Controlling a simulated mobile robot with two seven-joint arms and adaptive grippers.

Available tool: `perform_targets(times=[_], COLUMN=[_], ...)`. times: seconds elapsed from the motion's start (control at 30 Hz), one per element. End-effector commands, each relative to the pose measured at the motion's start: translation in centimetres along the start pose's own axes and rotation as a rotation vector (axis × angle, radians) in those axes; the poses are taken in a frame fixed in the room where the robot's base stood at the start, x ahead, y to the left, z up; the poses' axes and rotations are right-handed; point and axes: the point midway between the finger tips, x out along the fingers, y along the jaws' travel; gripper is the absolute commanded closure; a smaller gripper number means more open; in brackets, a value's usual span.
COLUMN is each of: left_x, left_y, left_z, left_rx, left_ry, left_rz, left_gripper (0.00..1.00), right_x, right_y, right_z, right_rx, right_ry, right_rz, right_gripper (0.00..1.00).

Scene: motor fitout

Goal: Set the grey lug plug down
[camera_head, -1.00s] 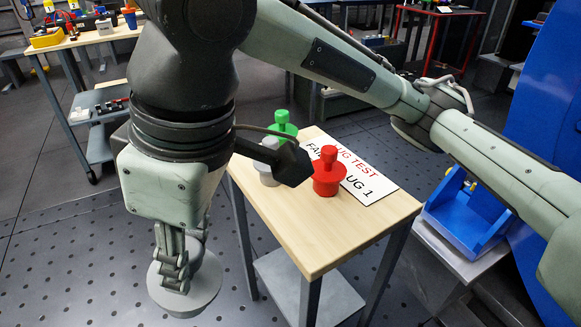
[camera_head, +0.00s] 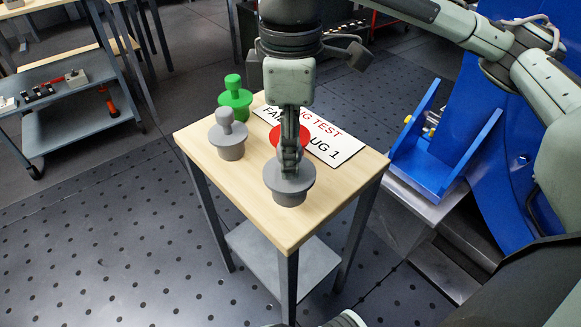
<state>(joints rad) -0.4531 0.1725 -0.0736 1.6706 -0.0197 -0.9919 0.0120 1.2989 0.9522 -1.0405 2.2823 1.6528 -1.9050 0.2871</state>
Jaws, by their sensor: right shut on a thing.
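My right gripper (camera_head: 291,165) points down and is shut on the knob of a grey lug plug (camera_head: 289,188). This plug has a wide flange and a narrower round lower body. It is upright over the front half of the small wooden-topped table (camera_head: 245,208). I cannot tell whether its underside touches the tabletop. A red plug (camera_head: 279,137) stands just behind it, mostly hidden by the gripper. A second, lighter grey plug (camera_head: 229,139) stands upright to the left. A green plug (camera_head: 236,103) stands behind that one. My left gripper is not in view.
A white sign (camera_head: 333,143) with lettering lies at the back right of the table. A blue bracket (camera_head: 432,165) stands to the right on a grey stand. A grey shelf cart (camera_head: 75,117) is at the far left. The tabletop's front corner is bare.

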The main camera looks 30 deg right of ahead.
Motion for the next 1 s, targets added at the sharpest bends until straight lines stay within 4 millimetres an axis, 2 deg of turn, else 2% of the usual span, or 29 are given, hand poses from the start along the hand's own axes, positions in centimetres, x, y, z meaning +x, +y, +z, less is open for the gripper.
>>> perform_targets(times=[0.1,0.23,0.5,0.67,0.7,0.87,1.0], left_x=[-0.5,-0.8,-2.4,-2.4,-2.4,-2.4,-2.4], left_y=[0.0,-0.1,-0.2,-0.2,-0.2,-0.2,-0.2], left_z=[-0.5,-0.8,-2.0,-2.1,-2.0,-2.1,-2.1], left_rx=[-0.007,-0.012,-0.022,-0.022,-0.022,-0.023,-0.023], left_ry=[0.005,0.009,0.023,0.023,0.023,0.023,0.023], left_rz=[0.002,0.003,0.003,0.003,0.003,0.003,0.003], left_gripper=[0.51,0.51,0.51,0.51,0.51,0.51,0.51], right_x=[0.7,1.3,4.8,4.8,4.9,4.9,4.8], right_y=[1.1,1.3,1.2,1.2,1.2,1.2,1.2], right_z=[0.1,0.2,0.2,0.1,0.2,0.1,0.1], right_rx=[0.001,-0.001,-0.002,-0.002,-0.002,-0.002,-0.002], right_ry=[0.000,-0.001,-0.001,0.000,-0.001,0.000,0.000], right_rz=[0.001,0.000,0.000,0.000,-0.001,-0.001,0.000], right_gripper=[1.00,1.00,1.00,1.00,0.71,0.51,0.51])
